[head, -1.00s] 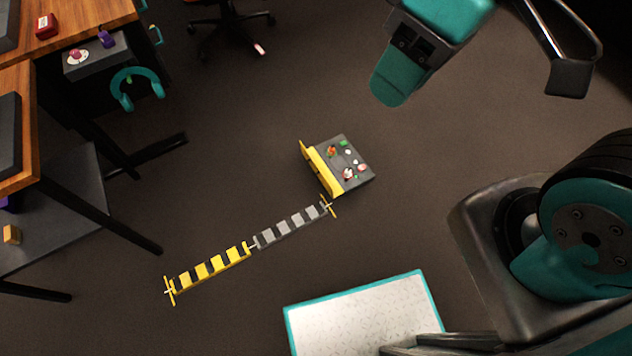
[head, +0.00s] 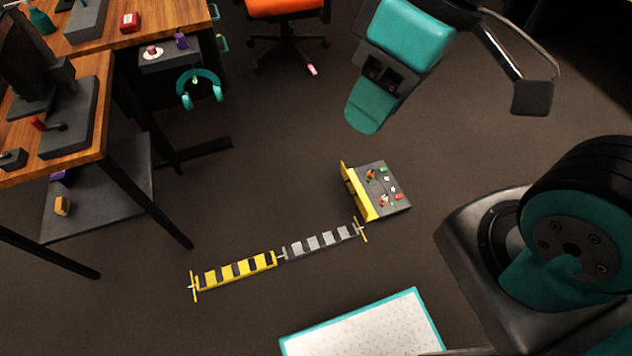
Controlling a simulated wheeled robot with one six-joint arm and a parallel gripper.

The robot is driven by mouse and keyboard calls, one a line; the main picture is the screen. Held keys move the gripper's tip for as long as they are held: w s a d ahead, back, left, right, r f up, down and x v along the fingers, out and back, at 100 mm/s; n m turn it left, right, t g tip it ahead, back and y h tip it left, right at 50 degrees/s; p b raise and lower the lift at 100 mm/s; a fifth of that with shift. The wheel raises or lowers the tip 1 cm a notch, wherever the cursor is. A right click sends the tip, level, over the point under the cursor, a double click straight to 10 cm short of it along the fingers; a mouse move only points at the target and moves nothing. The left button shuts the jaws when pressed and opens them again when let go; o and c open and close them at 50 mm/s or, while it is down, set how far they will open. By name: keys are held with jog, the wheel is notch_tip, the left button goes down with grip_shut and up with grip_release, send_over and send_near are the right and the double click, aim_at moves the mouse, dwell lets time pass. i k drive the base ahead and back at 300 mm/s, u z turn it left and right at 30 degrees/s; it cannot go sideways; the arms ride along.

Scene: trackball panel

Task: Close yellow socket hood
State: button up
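I cannot pick out the yellow socket hood for certain. A long yellow flap (head: 357,190) stands tilted up along the left edge of a grey panel (head: 398,205) on the floor; the panel carries small coloured parts. A small yellow block (head: 62,206) sits on the dark shelf under the desk at left. A grey box at the desk side (head: 180,58) bears a pink ball on a white plate (head: 152,52) and a purple part (head: 181,39). Teal and black parts of my own body show at top and right. I cannot make out my gripper's fingertips.
A yellow-and-grey striped bar (head: 236,270) lies on the floor beside the panel. Wooden desks (head: 85,148) with dark legs stand at left. A teal headset (head: 199,88) hangs at the desk. An orange chair (head: 285,8) is at the back. Open floor lies between.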

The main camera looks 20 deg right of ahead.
aim_at(356, 190)
jog(key=u, duration=0.2)
jog(key=i, duration=0.95)
jog(key=z, duration=0.05)
